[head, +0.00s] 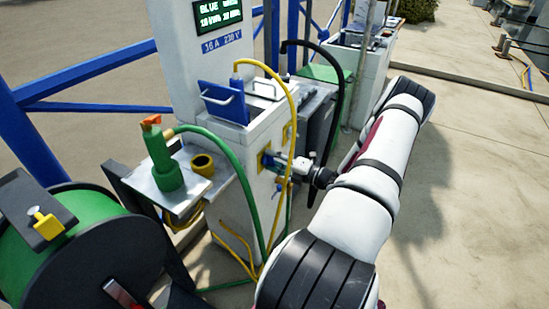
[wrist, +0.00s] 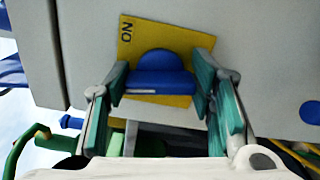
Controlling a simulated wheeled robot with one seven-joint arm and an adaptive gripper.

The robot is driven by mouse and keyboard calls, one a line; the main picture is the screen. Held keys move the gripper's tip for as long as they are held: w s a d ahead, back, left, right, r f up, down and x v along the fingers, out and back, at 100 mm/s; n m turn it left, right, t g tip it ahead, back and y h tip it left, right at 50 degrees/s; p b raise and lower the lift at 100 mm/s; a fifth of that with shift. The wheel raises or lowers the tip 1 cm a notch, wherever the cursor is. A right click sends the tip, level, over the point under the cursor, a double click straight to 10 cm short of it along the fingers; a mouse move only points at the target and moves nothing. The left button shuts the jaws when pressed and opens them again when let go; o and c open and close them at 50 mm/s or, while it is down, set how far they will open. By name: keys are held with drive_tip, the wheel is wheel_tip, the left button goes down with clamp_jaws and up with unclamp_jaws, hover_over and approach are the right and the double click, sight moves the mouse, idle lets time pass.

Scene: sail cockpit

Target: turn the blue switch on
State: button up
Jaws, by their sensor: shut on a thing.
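The blue switch (wrist: 160,72) sits on a yellow plate (wrist: 130,40) on a pale grey panel in the wrist view. Its handle lies level across the picture, with a white mark on its left half. In the head view my gripper (head: 272,161) reaches the side of the white pedestal (head: 230,205), and only the edge of the yellow plate shows there.
A green hose (head: 245,185) and yellow cable (head: 294,110) hang close to my gripper. A hose reel (head: 75,255) stands front left.

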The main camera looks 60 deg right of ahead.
drive_tip(key=m+p, duration=0.1)
drive_tip(key=m, duration=0.4)
drive_tip(key=shift+f+m, duration=0.1)
drive_tip(key=shift+m, duration=0.2)
drive_tip(key=m, duration=0.5)
drive_tip(key=shift+f+m+p, duration=0.1)
drive_tip(key=shift+m+p, duration=0.2)
drive_tip(key=shift+p, duration=0.1)
drive_tip(key=o, duration=1.2)
drive_tip(key=shift+c, duration=0.2)
drive_tip(key=s, duration=1.2)
drive_tip(key=shift+d, duration=0.45)
